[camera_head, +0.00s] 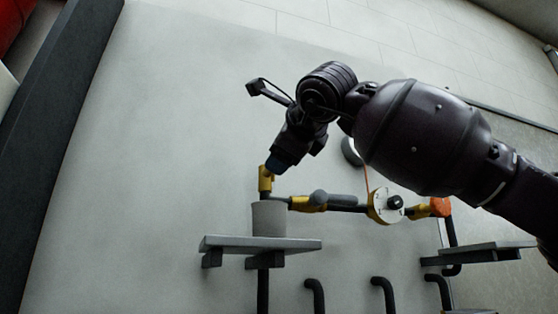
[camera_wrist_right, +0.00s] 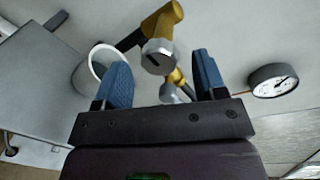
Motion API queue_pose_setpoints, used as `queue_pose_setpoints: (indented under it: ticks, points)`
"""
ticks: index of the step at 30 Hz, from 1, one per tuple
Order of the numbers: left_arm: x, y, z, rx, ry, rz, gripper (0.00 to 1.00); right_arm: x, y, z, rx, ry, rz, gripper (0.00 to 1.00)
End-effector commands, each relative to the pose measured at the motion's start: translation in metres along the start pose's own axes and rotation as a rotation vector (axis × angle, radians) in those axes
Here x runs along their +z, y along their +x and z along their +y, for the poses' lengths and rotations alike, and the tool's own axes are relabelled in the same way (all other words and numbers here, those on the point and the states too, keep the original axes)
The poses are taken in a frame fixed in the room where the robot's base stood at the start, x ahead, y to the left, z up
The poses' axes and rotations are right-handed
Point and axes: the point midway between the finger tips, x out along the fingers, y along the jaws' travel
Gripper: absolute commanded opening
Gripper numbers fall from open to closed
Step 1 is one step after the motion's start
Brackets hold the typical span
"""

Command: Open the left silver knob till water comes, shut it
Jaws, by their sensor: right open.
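A silver knob (camera_wrist_right: 160,57) with a dark slot sits on a brass fitting (camera_wrist_right: 163,18) in the right wrist view. A second silver piece (camera_wrist_right: 172,94) shows lower, on another brass part. My right gripper (camera_wrist_right: 163,80) is open, with blue fingers on either side of these silver parts; I cannot tell whether they touch. In the head view my right gripper (camera_head: 274,166) points down at the left brass fitting (camera_head: 265,183) and hides its knob. A pale cup (camera_head: 268,218) stands below this fitting, its open rim also in the wrist view (camera_wrist_right: 92,64). I see no water. My left gripper is not in view.
A dark pipe (camera_head: 345,208) runs right to a white dial (camera_head: 381,207) and an orange part (camera_head: 440,207). The cup's grey shelf (camera_head: 300,244) and another shelf (camera_head: 490,248) stand below. A round gauge (camera_wrist_right: 274,81) is right of my fingers. The wall at left is clear.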

Motion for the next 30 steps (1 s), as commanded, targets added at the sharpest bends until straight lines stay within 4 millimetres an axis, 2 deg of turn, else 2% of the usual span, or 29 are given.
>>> queue_pose_setpoints:
  ticks: [6, 12, 18, 30]
  points:
    - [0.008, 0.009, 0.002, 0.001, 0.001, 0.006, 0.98, -0.001, -0.042, 0.002, -0.002, -0.001, -0.002, 0.65]
    - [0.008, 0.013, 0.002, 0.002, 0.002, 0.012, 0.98, 0.0, -0.069, 0.001, 0.0, -0.001, 0.0, 0.65]
    - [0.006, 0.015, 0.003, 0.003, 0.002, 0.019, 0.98, 0.0, -0.081, 0.001, 0.0, 0.0, 0.0, 0.65]
    - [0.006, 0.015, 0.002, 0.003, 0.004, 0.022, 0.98, 0.0, -0.081, 0.0, 0.0, -0.001, 0.0, 0.65]
